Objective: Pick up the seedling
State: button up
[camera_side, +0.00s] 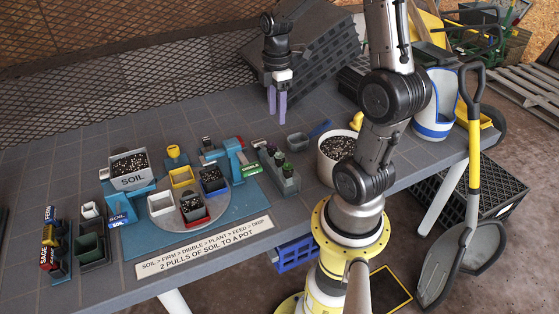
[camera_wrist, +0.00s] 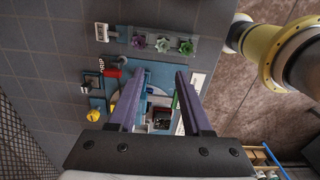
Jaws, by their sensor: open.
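Several small seedlings stand in a row in a grey rack (camera_side: 288,184), right of the blue mixer base in the side view. My gripper (camera_side: 277,105) is open and empty, with purple fingers pointing down. It hangs well above the table, behind the rack in the side view. In the wrist view my gripper (camera_wrist: 160,72) has the seedlings just beyond its fingertips, not between them.
The round turntable (camera_side: 171,222) carries yellow, red and blue-grey pots, with a soil hopper (camera_side: 130,168) at its left. A grey scoop (camera_side: 299,142) with a blue handle and a white bucket of soil (camera_side: 338,146) stand near the rack. Bare table lies behind the mixer.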

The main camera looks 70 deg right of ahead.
aim_at(280, 155)
jog(key=f, duration=1.4)
jog(key=shift+s+d, duration=0.1)
jog(key=shift+s, duration=0.25)
